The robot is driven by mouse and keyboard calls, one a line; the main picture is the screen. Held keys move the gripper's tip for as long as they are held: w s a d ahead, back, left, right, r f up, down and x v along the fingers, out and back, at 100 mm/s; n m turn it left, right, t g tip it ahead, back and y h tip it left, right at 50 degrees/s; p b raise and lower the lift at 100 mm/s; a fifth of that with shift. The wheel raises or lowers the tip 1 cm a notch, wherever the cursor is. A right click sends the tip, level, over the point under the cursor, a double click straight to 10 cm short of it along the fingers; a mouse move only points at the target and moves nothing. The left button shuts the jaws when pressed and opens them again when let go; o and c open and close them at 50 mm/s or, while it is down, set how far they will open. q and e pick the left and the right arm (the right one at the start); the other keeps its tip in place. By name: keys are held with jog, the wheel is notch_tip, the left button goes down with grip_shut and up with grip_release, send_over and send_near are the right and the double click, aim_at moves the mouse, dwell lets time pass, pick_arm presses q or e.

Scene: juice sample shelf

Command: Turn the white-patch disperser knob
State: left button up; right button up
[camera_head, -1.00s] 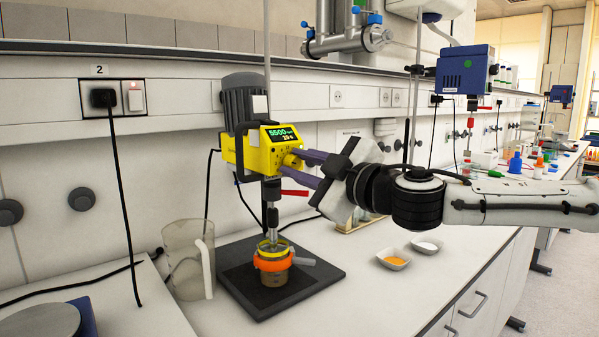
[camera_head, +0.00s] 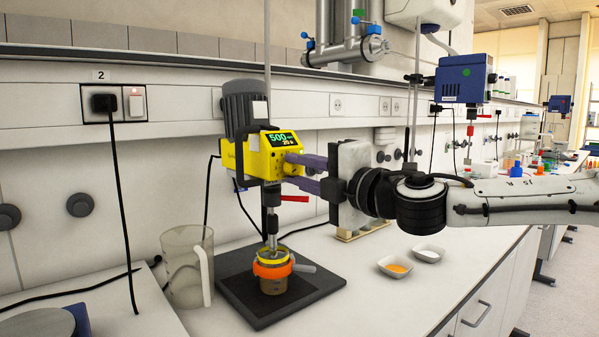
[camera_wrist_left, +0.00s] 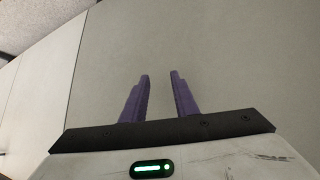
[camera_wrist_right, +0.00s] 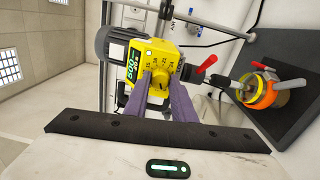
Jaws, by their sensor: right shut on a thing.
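The yellow disperser (camera_head: 258,150) stands at the left with a grey motor on top, which carries a white patch (camera_head: 259,109). Its green display (camera_head: 280,139) appears to read 500. My right gripper (camera_head: 289,172) reaches in from the right with its purple fingers at the disperser's front. In the right wrist view it is shut on the yellow numbered knob (camera_wrist_right: 162,76), one finger on either side. The fingers hide part of the knob. In the left wrist view my left gripper (camera_wrist_left: 159,80) is open and empty, facing a plain pale surface.
A cup with an orange clamp (camera_head: 272,270) stands under the shaft on a black base plate (camera_head: 318,284). A clear jug (camera_head: 184,268) stands left of it. Two small dishes (camera_head: 396,266) lie to the right. A blue disperser (camera_head: 464,80) hangs farther back.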

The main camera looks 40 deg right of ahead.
jog(key=shift+n, duration=0.6)
jog(key=o, duration=1.1)
jog(key=shift+c, duration=0.2)
jog(key=shift+s, duration=0.15)
jog(key=shift+s+d+r, duration=0.1)
jog(key=shift+s+r, duration=0.05)
jog(key=shift+s, duration=0.8)
jog(key=s+b, duration=0.1)
jog(key=s, duration=0.7)
jog(key=shift+d+f+b, duration=0.3)
